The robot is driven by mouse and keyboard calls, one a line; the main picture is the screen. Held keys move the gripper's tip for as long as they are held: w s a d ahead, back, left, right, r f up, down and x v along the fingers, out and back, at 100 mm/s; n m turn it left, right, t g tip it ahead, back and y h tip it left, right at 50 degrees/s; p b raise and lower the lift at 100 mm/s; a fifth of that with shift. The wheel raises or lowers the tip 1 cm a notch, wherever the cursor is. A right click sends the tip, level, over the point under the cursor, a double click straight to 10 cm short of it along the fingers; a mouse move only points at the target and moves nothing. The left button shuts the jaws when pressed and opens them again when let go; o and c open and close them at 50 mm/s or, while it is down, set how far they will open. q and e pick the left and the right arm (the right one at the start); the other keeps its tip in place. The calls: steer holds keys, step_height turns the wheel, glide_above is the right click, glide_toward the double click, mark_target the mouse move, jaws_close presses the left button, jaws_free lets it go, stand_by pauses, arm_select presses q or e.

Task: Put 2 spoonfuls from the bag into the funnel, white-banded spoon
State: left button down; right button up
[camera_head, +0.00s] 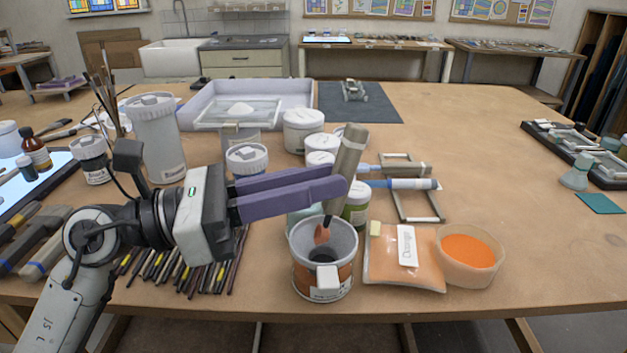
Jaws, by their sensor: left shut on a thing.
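My left gripper (338,188), with purple fingers, is shut on a tool with a thick grey-olive handle (350,150), apparently a spoon. The handle tilts up to the right. Its orange-brown lower end (322,234) is at the mouth of a grey, orange-labelled container (343,245) with a dark hole inside, possibly the funnel. Whether it touches the inside is unclear. No white band shows on the held handle. A flat orange bag (390,272) with a white label lies right of the container. My right gripper is not in view.
A round tub of orange powder (470,280) stands right of the bag. Behind it, a frame (432,207) carries handled tools, one blue with a white band (408,184). White-lidded jars (303,130) stand behind the gripper. The table's right middle is clear.

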mark_target(340, 154)
arm_select(q)
steer(key=shift+r, duration=0.1)
steer(key=shift+r, duration=0.1)
steer(key=shift+w+d+r+p, duration=0.15)
steer(key=shift+d+r+p, duration=0.05)
steer(key=shift+r+p, duration=0.5)
steer(key=shift+w+d+r+p, duration=0.1)
steer(key=shift+d+r+p, duration=0.05)
steer(key=shift+r+p, duration=2.15)
steer(key=shift+r, duration=0.5)
